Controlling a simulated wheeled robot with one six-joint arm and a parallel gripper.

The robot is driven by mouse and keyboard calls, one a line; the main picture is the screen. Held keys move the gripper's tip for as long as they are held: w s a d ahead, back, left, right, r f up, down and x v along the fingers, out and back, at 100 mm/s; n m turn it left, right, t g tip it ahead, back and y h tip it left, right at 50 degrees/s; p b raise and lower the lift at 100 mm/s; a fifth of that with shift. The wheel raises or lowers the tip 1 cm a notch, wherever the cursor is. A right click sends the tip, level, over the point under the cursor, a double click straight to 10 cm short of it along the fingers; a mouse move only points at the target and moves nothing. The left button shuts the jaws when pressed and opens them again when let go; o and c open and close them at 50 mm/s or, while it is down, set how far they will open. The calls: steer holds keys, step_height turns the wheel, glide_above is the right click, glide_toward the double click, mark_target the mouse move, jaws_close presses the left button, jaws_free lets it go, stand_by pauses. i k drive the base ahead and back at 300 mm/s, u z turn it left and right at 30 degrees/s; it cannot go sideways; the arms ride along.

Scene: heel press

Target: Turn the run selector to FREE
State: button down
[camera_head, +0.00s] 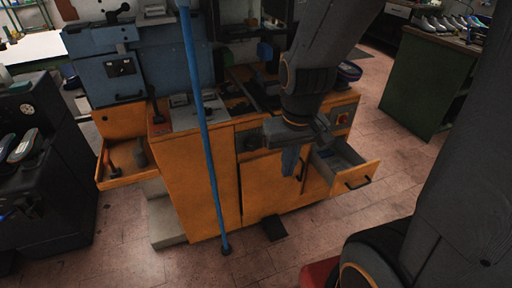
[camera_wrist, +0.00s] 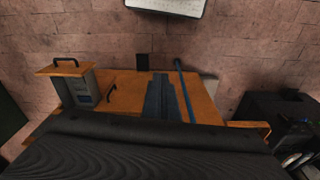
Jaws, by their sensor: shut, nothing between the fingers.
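A dark round knob (camera_head: 251,143), which looks like the run selector, sits on the front of the orange cabinet (camera_head: 192,180), just left of my gripper. Its pointer and any FREE marking are too small to read. My gripper (camera_head: 290,161) hangs in front of the cabinet with its blue-grey fingers pointing down, shut and empty. The fingers also show in the wrist view (camera_wrist: 160,103), above the dark gripper body. I cannot tell whether they touch the cabinet. The knob cannot be made out in the wrist view.
An open drawer (camera_head: 358,177) juts out right of my gripper, below a red button (camera_head: 343,119). A blue upright pole (camera_head: 205,140) stands left of the knob. A black pedal (camera_head: 273,228) lies on the floor. A dark machine (camera_head: 55,180) stands at left. The front floor is mostly clear.

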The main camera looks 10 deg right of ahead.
mark_target(252, 145)
steer(key=u, duration=1.3)
steer(key=k, duration=0.55)
steer(key=z, duration=1.05)
